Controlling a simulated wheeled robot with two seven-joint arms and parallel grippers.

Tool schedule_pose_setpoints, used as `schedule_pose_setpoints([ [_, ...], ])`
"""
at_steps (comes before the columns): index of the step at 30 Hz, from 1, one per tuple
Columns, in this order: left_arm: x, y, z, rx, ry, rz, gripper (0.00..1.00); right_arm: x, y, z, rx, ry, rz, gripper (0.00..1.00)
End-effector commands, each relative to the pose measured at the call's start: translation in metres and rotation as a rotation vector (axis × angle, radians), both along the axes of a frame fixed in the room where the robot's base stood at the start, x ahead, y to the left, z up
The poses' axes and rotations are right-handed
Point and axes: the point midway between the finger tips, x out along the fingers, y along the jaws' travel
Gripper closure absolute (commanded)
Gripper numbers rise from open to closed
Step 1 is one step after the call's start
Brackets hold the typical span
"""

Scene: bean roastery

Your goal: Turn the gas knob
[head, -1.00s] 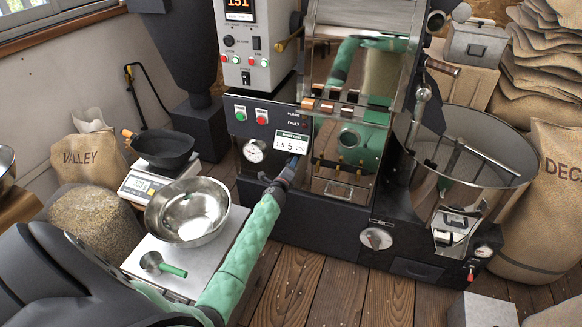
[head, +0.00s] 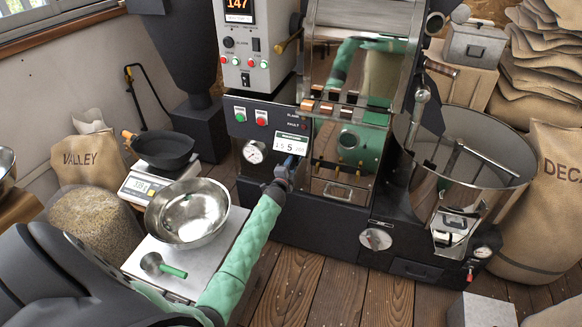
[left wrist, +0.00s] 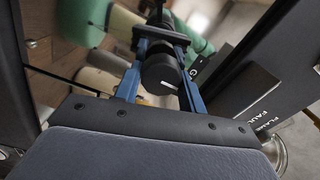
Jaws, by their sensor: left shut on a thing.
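The gas knob (left wrist: 160,72) is a black round knob with a short white mark, on the front of the roaster. In the left wrist view it sits between the two blue fingers of my left gripper (left wrist: 162,80), which are closed around it. In the head view my left gripper (head: 288,168) reaches the roaster's front panel just below the small white display (head: 291,143). The knob is hidden there behind the gripper. My right gripper is not in view.
The shiny steel front (head: 345,150) of the roaster is right of my left gripper. A steel bowl (head: 187,211) and a scoop (head: 163,265) rest on a bench left of my left forearm. A round cooling bin (head: 470,140) stands at the right.

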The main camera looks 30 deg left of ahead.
Motion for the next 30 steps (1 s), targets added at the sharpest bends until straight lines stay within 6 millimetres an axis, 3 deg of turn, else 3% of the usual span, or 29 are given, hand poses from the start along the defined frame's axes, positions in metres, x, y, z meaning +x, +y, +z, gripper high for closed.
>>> schedule_pose_setpoints([
  [17, -0.0008, 0.0017, -0.0012, -0.03, -0.005, 0.003, 0.82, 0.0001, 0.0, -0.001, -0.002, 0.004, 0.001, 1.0],
  [18, -0.0008, 0.0017, -0.0012, -0.03, -0.005, 0.003, 0.52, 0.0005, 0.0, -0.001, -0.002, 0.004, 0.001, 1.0],
  [20, -0.0008, 0.0016, -0.001, -0.03, -0.005, 0.003, 0.4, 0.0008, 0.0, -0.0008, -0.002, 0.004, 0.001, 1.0],
  [30, -0.0017, 0.0003, -0.0008, -0.028, -0.006, 0.001, 0.38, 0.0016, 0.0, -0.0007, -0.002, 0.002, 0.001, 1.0],
])
